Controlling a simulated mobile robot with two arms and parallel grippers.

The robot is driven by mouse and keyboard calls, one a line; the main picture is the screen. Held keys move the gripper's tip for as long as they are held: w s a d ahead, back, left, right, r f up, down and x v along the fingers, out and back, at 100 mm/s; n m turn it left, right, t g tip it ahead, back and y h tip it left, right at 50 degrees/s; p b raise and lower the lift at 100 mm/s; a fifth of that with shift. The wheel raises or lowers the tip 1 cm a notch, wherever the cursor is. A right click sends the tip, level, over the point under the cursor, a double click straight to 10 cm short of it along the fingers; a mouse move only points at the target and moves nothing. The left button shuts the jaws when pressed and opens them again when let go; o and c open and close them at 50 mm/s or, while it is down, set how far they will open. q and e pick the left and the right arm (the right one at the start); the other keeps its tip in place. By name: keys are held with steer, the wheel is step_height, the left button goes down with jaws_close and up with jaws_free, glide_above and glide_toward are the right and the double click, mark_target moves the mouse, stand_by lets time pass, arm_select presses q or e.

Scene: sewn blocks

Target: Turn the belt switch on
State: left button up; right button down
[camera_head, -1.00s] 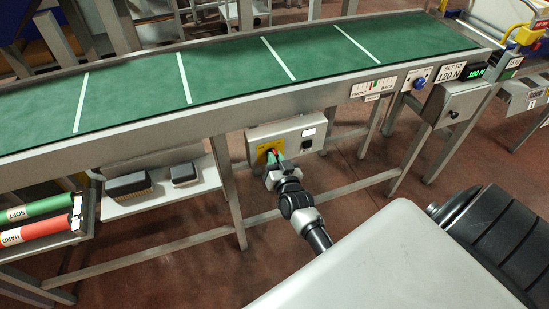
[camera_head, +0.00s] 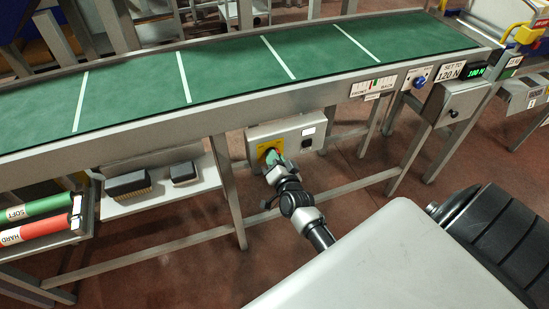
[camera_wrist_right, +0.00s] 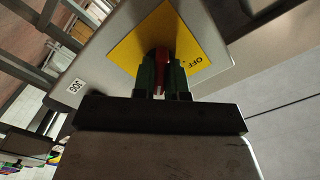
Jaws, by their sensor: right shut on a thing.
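The belt switch is a red handle (camera_wrist_right: 161,62) on a yellow plate (camera_wrist_right: 190,40) that carries an OFF label. The plate (camera_head: 266,147) is on the left part of a grey control box (camera_head: 287,126) under the conveyor's front rail. My right gripper (camera_head: 274,160) is at the plate. In the right wrist view my right gripper (camera_wrist_right: 161,75) has its green fingers on both sides of the red handle, shut on it. In the head view the gripper hides the handle. My left gripper is in neither view.
The green conveyor belt (camera_head: 225,75) runs above the box. A shelf (camera_head: 190,189) with two dark blocks is left of the box, behind a table leg (camera_head: 229,190). Red and green rollers lie at far left. A box with a 100 N display (camera_head: 476,72) is at right.

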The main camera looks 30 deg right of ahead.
stand_by(0.3)
steer(key=c, duration=1.2)
jaws_free()
steer(key=shift+o, duration=0.2)
steer(key=shift+s, duration=0.1)
steer(key=b+v, duration=0.1)
steer(key=v, duration=0.9)
steer(key=shift+s, duration=0.25)
steer(key=shift+a, duration=0.15)
